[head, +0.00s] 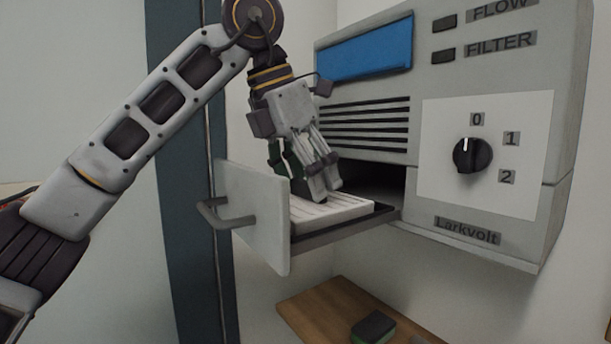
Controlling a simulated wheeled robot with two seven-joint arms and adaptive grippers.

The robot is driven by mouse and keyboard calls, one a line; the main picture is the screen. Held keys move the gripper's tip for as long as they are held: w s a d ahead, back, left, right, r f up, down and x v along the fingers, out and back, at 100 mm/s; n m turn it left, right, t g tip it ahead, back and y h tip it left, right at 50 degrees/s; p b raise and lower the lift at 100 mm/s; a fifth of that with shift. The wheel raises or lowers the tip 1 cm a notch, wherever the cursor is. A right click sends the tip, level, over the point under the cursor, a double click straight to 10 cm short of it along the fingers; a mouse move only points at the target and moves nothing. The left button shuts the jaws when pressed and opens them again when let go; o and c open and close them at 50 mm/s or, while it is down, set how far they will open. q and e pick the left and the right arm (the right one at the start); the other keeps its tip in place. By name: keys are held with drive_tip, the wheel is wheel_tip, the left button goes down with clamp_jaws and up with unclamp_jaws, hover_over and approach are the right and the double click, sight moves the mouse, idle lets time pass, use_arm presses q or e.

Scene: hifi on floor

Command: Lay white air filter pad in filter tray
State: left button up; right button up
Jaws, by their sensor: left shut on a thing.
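The white air filter pad (328,208), pleated and flat, is in the pulled-out filter tray (338,232). It appears to lie level within the tray, though whether it rests fully on the bottom is hidden. The tray has a pale front panel (253,217) with a bar handle (217,213) and juts out of the grey Larkvolt unit. My left gripper (324,192) points down over the tray, its fingers shut on the pad near its far side. The fingertips hide part of the pad. My right gripper is not in view.
The unit (470,70) has a blue display (367,48), vent slots and a dial (472,155) pointing at 0. Below, a wooden board (315,305) carries a dark green block (373,327). A dark vertical post (180,200) stands behind my left arm. Space under the tray is open.

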use_arm(q)
drive_tip(key=shift+f, duration=0.2)
drive_tip(key=o, duration=1)
drive_tip(key=shift+o, duration=0.2)
drive_tip(key=shift+r, duration=0.2)
drive_tip(key=v, duration=1.2)
drive_tip(key=shift+p, duration=0.45)
drive_tip(key=shift+d, duration=0.1)
